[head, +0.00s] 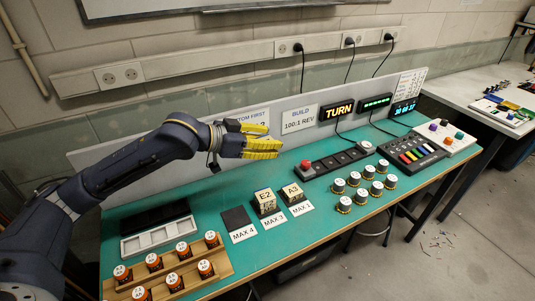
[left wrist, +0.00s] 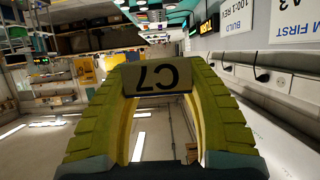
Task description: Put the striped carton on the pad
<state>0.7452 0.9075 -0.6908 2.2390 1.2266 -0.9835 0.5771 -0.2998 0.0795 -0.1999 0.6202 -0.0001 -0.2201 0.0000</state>
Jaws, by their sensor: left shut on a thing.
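My left gripper (head: 262,143), with yellow ribbed fingers, is raised above the bench near the back panel. In the left wrist view its fingertips (left wrist: 157,78) are shut on a beige carton marked C7 (left wrist: 157,88), whose lettering shows upside down. I cannot make out stripes on it, and in the head view the fingers largely hide it. A bare dark pad (head: 237,218) lies behind the MAX 4 card. A carton marked E2 (head: 265,202) stands behind the MAX 3 card, and one marked A3 (head: 292,195) behind the MAX 1 card. My right gripper is not in view.
A wooden rack (head: 222,262) of orange-and-black jars is at front left, with a white tray (head: 160,237) behind it. Several dark jars with white lids (head: 363,195) stand right of the cards. A button box (head: 340,161) is behind them. The green mat (head: 290,235) is clear in front of the cards.

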